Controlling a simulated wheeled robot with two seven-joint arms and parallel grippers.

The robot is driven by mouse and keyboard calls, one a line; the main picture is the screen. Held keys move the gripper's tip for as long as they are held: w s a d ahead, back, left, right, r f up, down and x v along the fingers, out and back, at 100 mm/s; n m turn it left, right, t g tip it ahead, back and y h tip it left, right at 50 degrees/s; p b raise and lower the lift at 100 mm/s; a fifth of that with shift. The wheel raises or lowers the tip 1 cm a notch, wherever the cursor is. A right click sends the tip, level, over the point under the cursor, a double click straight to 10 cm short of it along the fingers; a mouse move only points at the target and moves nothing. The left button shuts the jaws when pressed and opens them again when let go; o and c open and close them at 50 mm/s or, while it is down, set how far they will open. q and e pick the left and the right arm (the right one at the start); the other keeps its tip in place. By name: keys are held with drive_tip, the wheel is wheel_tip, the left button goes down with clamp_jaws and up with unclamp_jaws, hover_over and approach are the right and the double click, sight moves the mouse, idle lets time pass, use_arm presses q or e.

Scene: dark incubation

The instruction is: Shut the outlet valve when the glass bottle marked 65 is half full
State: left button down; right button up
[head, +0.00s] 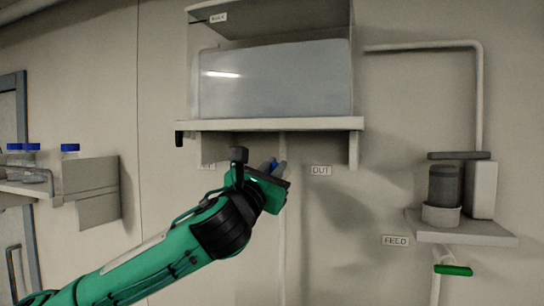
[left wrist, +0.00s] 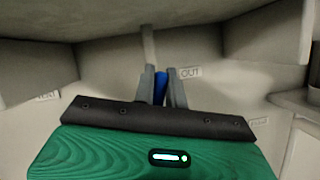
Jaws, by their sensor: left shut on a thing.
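My left gripper (head: 279,170) is raised under the shelf of a clear tank (head: 275,82), beside the label OUT (head: 321,170). It is shut on a small blue handle (head: 274,162) on the outlet pipe (head: 283,230). In the left wrist view the blue handle (left wrist: 160,88) stands between the two grey fingers (left wrist: 161,88), below the pipe (left wrist: 148,45). The handle's angle is mostly hidden by the fingers. Several blue-capped bottles (head: 70,151) stand on a shelf at the left; no number is readable. The bottle marked 65 cannot be made out. My right gripper is not in view.
The shelf (head: 270,125) under the tank is close above my gripper. On the right, a wall bracket (head: 470,232) holds a dark cylinder (head: 445,185), with the label FEED (head: 395,240) and a green handle (head: 453,270) below. The wall between is clear.

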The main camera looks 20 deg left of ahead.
use_arm(q)
drive_tip(key=m+h+p, duration=0.1)
drive_tip(key=m, duration=0.1)
drive_tip(key=m+p, duration=0.1)
drive_tip(key=m, duration=0.1)
drive_tip(key=shift+d+r+g+h, duration=0.15)
drive_tip(key=shift+g+h, duration=0.25)
drive_tip(key=shift+d+m+g+h+p, duration=0.15)
drive_tip(key=shift+m+g+h+p, duration=0.3)
drive_tip(key=shift+m, duration=0.75)
drive_tip(key=shift+d+f+m+g+h, duration=0.2)
drive_tip(key=shift+f+m+g, duration=0.3)
drive_tip(key=shift+m, duration=1.25)
drive_tip(key=shift+d+f+m+g+h, duration=0.2)
drive_tip(key=shift+m+g, duration=0.55)
drive_tip(key=shift+m, duration=0.95)
drive_tip(key=shift+f+m+g+h, duration=0.3)
drive_tip(key=shift+m+g, duration=0.3)
drive_tip(key=shift+m, duration=1.15)
drive_tip(key=shift+f+m, duration=0.15)
drive_tip(key=shift+m, duration=0.15)
drive_tip(key=c, duration=1.4)
unclamp_jaws()
drive_tip(key=shift+c, duration=0.2)
drive_tip(key=shift+s, duration=0.1)
